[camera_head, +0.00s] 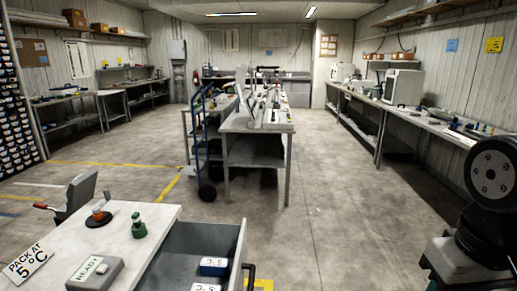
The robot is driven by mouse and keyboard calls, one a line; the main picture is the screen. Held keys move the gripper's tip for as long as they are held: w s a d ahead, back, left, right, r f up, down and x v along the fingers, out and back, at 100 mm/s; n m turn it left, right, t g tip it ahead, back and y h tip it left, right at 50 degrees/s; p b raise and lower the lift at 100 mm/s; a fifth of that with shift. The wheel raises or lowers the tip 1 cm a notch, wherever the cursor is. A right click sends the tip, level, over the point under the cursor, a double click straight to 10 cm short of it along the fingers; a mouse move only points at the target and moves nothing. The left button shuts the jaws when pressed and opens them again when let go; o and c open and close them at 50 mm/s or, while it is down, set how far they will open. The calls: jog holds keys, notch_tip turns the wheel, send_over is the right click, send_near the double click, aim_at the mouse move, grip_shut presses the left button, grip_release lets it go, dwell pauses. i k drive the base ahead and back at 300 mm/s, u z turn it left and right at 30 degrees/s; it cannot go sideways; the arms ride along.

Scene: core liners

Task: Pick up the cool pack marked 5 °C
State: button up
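An open grey drawer (237,258) juts from the near workbench at the bottom middle. Inside it lies a blue pack with a white top label (213,264); its small print seems to read "2.5", but I cannot be sure. A second white-labelled pack (207,287) lies nearer, cut off by the bottom edge, its marking partly hidden. A tilted white card (27,266) on the bench reads "PACK AT 5 °C". No pack clearly marked 5 °C shows. My gripper is out of view; only dark links of my arm show at the right.
The near white bench (140,212) holds a grey box marked "READY" (94,272), a green object (139,226) and an orange-and-dark item (98,216). A blue hand truck (203,150) stands by the central bench (233,121).

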aim_at(212, 267)
jog(key=u, duration=1.7)
jog(key=k, duration=0.8)
jog(key=z, duration=0.9)
jog(key=i, duration=0.45)
jog(key=z, duration=0.05)
jog(key=k, duration=0.4)
jog(key=u, duration=0.7)
jog(key=i, duration=1.3)
jog(key=z, duration=0.6)
